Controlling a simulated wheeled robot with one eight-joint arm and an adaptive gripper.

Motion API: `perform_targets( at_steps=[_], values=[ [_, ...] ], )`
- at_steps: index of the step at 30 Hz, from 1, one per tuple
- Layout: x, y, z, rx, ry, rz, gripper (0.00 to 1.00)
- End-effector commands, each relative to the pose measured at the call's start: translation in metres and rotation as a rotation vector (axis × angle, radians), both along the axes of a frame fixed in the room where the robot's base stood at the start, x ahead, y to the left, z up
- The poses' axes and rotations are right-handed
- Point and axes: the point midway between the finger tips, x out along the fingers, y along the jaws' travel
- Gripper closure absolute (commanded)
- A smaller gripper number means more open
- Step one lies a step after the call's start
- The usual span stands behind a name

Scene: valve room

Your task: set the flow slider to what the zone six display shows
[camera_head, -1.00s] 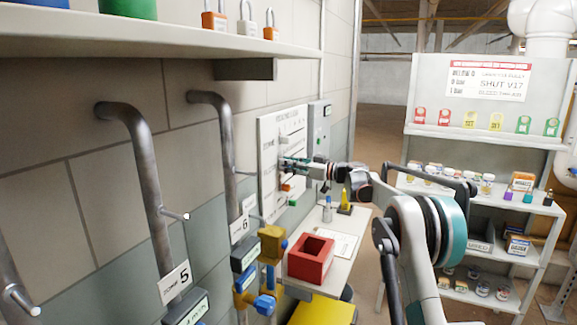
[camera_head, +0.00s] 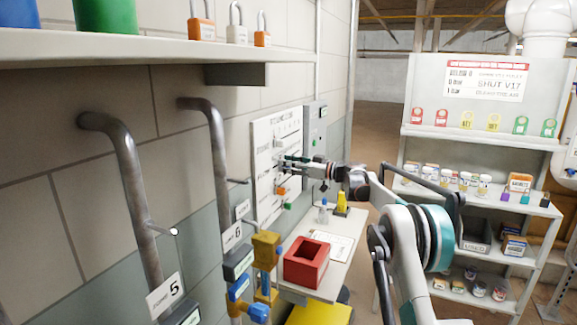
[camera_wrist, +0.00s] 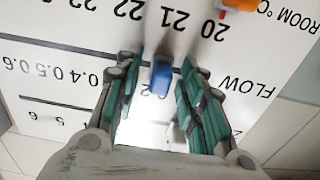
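The white slider panel (camera_head: 263,185) is on the wall, with my gripper (camera_head: 283,162) in front of it. In the wrist view the panel appears upside down, with the word FLOW (camera_wrist: 250,88) and a scale including 0.4, 0.5 and 0.6. A blue slider knob (camera_wrist: 161,76) stands between the fingers of my gripper (camera_wrist: 162,68), near the 0.2 mark. Gaps show on both sides of the knob, so the gripper is open around it. The zone six plate (camera_head: 232,236) hangs on a pipe, above a dark display (camera_head: 237,265) whose reading is too small to read.
An orange knob (camera_wrist: 237,5) is on the ROOM scale beside the flow scale. Below the panel, a table (camera_head: 340,222) holds a red open box (camera_head: 305,275). Valves (camera_head: 266,246) and pipes (camera_head: 217,150) project from the wall at left. A stocked shelf (camera_head: 480,205) stands at right.

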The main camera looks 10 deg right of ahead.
Motion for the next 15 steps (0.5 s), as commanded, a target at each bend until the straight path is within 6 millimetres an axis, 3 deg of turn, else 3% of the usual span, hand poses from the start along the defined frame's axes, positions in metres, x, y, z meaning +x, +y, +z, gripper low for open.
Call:
perform_targets(
  at_steps=[5,15],
  values=[
    [-0.006,-0.01,0.0,0.0,0.0,-0.002,0.63],
    [-0.044,-0.063,0.0,0.0,0.0,-0.003,0.63]
  ],
)
